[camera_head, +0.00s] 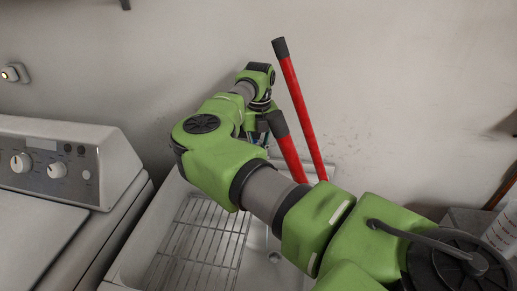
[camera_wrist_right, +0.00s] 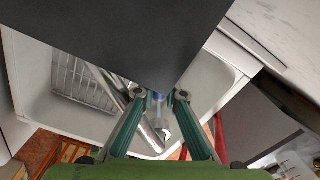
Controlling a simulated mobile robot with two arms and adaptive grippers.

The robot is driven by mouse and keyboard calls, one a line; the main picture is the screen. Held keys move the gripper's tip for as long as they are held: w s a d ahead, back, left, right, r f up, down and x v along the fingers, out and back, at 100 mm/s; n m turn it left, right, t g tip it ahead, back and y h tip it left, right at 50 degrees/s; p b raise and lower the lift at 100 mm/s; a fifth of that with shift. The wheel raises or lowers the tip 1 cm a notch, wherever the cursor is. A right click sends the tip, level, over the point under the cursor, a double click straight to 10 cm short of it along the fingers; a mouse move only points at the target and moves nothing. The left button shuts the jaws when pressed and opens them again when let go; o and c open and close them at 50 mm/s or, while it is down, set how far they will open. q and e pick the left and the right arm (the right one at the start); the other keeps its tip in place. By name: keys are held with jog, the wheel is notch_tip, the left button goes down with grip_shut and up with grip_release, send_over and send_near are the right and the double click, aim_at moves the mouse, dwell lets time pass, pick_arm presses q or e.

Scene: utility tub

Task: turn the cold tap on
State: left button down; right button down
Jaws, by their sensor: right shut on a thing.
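The white utility tub (camera_head: 128,268) stands against the wall; it also shows in the wrist view (camera_wrist_right: 32,65). A chrome tap (camera_wrist_right: 157,128) shows between my right fingers in the wrist view, with a small blue mark (camera_wrist_right: 157,97) near the fingertips, likely the cold tap's handle. My right gripper (camera_wrist_right: 160,95) is shut on it, one finger on each side. A dark surface covers the upper wrist view and hides part of the handle. In the head view my right arm hides most of the tap. My left gripper is not in view.
A red-handled tool with black grips (camera_head: 299,107) leans beside my right arm, close to it. A wire rack (camera_head: 192,250) lies in the tub's left part. A white washing machine (camera_head: 110,165) stands at left. A bucket (camera_head: 503,232) is at the right edge.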

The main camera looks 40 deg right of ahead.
jog(key=shift+w+a+m, duration=0.25)
jog(key=shift+a+m, duration=0.15)
jog(key=shift+m, duration=0.3)
jog(key=m, duration=0.1)
jog(key=w+a+m+b, duration=0.1)
jog(key=shift+m, duration=0.3)
jog(key=c, duration=1.9)
grip_release()
notch_tip(320, 180, up, 7)
jog(key=p, duration=0.3)
